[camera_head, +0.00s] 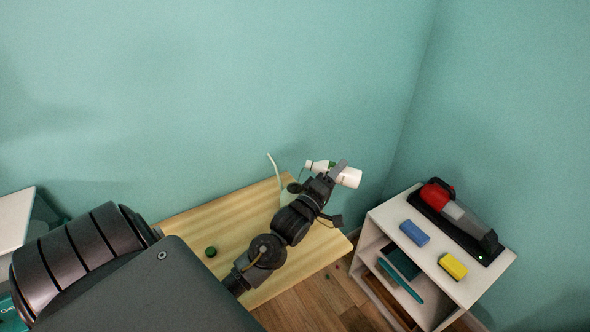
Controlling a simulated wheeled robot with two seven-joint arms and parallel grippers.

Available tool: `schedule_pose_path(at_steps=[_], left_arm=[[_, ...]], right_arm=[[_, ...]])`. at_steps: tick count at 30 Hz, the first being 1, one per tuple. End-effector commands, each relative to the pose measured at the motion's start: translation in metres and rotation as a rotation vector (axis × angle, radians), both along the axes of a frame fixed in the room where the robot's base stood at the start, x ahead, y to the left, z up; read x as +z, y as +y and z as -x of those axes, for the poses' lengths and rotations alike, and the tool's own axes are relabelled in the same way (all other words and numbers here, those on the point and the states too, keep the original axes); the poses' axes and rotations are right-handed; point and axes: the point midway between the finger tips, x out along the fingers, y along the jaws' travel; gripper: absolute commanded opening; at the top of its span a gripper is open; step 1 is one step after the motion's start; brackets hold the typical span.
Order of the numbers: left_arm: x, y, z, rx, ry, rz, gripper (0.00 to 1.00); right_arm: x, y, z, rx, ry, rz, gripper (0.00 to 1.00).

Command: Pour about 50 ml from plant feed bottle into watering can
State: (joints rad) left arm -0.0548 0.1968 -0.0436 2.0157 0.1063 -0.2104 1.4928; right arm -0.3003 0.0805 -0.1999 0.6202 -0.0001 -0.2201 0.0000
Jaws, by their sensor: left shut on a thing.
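My left gripper (336,174) is shut on the white plant feed bottle (350,178). The bottle is held above the wooden table (200,229), tipped almost onto its side, with its narrow end to the left. The pale watering can (273,165) stands at the back of the table; its thin spout rises to the left. My left arm hides most of the can's body. I cannot tell whether liquid is flowing. A dark green cap (211,251) lies on the table, left of my arm. My right gripper is not in view.
A white shelf unit (448,284) stands to the right, with a red and black tool (440,197), a blue block (414,233) and a yellow block (453,266) on top. Teal walls close in behind. The table's left part is mostly clear.

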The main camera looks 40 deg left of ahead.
Motion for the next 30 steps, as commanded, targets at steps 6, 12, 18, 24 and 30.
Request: schedule_pose_path(at_steps=[6, 12, 18, 24, 30], left_arm=[[0.0012, -0.0014, -0.0006, 0.0, -0.004, 0.008, 0.17], [0.002, -0.002, -0.0009, -0.001, -0.008, 0.015, 0.17], [0.0026, -0.0021, -0.001, 0.0, -0.012, 0.022, 0.17], [0.0034, -0.0023, -0.001, 0.0, -0.015, 0.031, 0.17], [0.0041, -0.0022, -0.0011, -0.001, -0.02, 0.039, 0.17]], right_arm=[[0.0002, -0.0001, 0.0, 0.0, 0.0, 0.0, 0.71], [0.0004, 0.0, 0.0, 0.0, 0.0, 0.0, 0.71], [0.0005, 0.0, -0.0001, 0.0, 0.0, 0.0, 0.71], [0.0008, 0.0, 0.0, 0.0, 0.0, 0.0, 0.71], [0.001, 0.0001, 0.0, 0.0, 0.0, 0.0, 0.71]])
